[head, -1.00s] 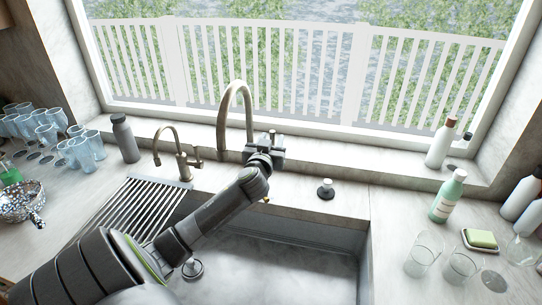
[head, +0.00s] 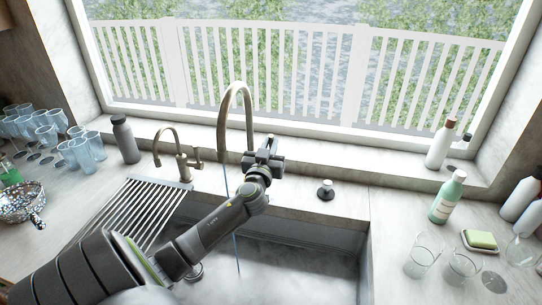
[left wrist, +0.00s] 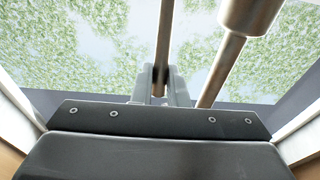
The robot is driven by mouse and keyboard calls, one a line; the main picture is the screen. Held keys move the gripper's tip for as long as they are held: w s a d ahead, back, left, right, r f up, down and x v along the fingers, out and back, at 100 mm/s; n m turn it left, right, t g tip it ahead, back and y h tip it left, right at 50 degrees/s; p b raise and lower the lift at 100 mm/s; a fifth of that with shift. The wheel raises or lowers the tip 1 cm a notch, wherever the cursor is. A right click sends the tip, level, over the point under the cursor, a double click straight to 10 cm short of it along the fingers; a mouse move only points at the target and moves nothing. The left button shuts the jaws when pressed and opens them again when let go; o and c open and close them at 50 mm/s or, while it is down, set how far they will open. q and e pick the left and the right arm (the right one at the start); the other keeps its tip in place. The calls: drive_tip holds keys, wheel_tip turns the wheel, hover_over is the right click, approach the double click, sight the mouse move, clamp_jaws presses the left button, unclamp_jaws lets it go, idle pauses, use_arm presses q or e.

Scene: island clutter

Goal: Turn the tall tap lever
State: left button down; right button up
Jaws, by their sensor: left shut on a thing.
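The tall tap (head: 237,95) is a brushed metal gooseneck that stands behind the sink. A thin stream of water (head: 227,185) falls from its spout into the sink. My left gripper (head: 270,146) is beside the tap's right side; its fingers and body hide the lever in the head view. In the left wrist view the gripper (left wrist: 161,82) is shut on the thin metal lever (left wrist: 163,40), which runs up between the fingers. My right gripper is not in view.
A smaller tap (head: 178,150) stands left of the tall one, behind a drying rack (head: 130,212). Glasses and bottles crowd both counter sides. The sink (head: 300,268) is open below my arm.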

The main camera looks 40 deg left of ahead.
use_arm(q)
drive_tip(key=shift+s+d+f+t+y, duration=0.3)
drive_tip(key=shift+s+f+t+y, duration=0.2)
drive_tip(key=shift+t, duration=0.25)
drive_tip(key=shift+s+d+f+t+y, duration=0.3)
drive_tip(key=shift+s+f+t+y, duration=0.1)
drive_tip(key=shift+s+t, duration=0.3)
drive_tip(key=c, duration=1.8)
unclamp_jaws()
drive_tip(key=shift+c, duration=0.2)
drive_tip(key=o, duration=0.5)
drive_tip(key=shift+r, duration=0.1)
drive_tip(key=shift+s+d+f+b, duration=0.2)
drive_tip(key=shift+s+f+b, duration=0.05)
drive_tip(key=shift+f+b, duration=0.15)
drive_tip(key=b, duration=0.4)
approach(271, 144)
drive_tip(key=s, duration=0.1)
drive_tip(key=shift+d+f, duration=0.15)
drive_tip(key=shift+f, duration=0.2)
drive_tip(key=shift+s+f, duration=0.1)
drive_tip(key=shift+s, duration=0.05)
